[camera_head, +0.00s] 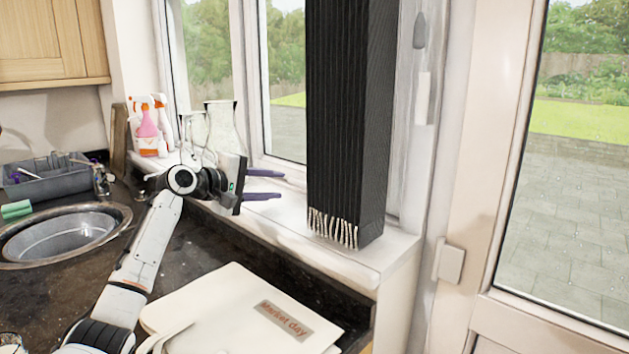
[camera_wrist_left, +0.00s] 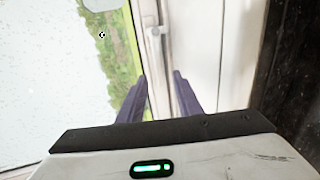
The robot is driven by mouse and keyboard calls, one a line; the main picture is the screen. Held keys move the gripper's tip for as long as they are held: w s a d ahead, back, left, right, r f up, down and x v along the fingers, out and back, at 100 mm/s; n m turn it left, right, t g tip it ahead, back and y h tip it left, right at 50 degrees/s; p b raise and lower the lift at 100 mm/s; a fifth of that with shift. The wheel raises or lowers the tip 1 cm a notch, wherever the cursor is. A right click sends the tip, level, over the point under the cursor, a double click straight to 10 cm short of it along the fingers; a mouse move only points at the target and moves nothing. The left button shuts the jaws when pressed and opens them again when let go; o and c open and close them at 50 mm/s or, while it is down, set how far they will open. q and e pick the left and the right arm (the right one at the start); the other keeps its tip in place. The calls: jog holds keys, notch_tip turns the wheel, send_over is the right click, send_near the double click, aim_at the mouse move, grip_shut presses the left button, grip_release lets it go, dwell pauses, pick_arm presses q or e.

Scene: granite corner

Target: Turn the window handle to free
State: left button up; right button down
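A slim pale window handle (camera_wrist_left: 157,40) shows on the white window frame in the left wrist view, beyond my fingertips. In the left wrist view the gripper (camera_wrist_left: 161,77) is open, with nothing between the fingers, and apart from the handle. My right gripper is out of view.
Spray bottles (camera_head: 148,125) and a glass vessel (camera_head: 223,125) stand left on the sill (camera_head: 290,225).

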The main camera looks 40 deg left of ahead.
aim_at(298, 184)
pick_arm(q)
jog(key=shift+w, duration=0.85)
jog(key=p+x, duration=0.1)
jog(key=x, duration=0.7)
jog(key=shift+w+d+f, duration=0.15)
jog(key=shift+w, duration=0.1)
grip_shut()
